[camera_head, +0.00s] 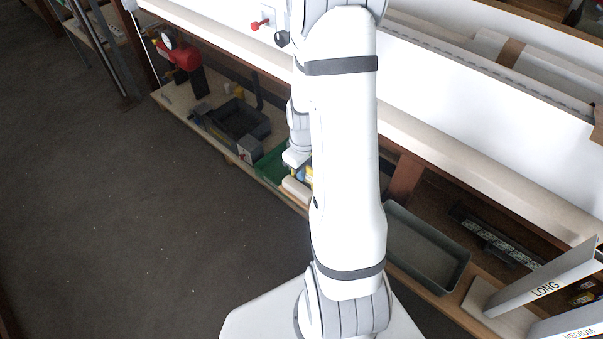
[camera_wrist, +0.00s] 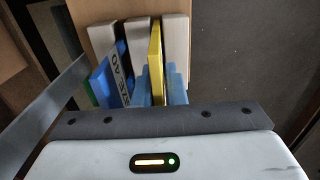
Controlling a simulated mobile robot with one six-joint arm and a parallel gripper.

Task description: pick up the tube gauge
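I cannot identify the tube gauge for sure. In the wrist view a thin yellow piece (camera_wrist: 155,55) stands on edge between grey blocks, in line with the gap between the light-blue fingers of my gripper (camera_wrist: 159,85). The fingers are close together, and I cannot tell whether they touch the yellow piece. A blue piece with dark lettering (camera_wrist: 118,72) is just left of the fingers. In the head view my arm covers much of the scene. My wrist hangs over a low shelf, above a green tray (camera_head: 272,165), with small blue and yellow parts below it.
A dark grey bin (camera_head: 240,121) and a red device with a round dial (camera_head: 180,54) stand on the low shelf (camera_head: 172,97). A grey tray (camera_head: 425,250) and boards marked LONG (camera_head: 545,288) and MEDIUM (camera_head: 578,333) are at right. The floor at left (camera_head: 120,220) is clear.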

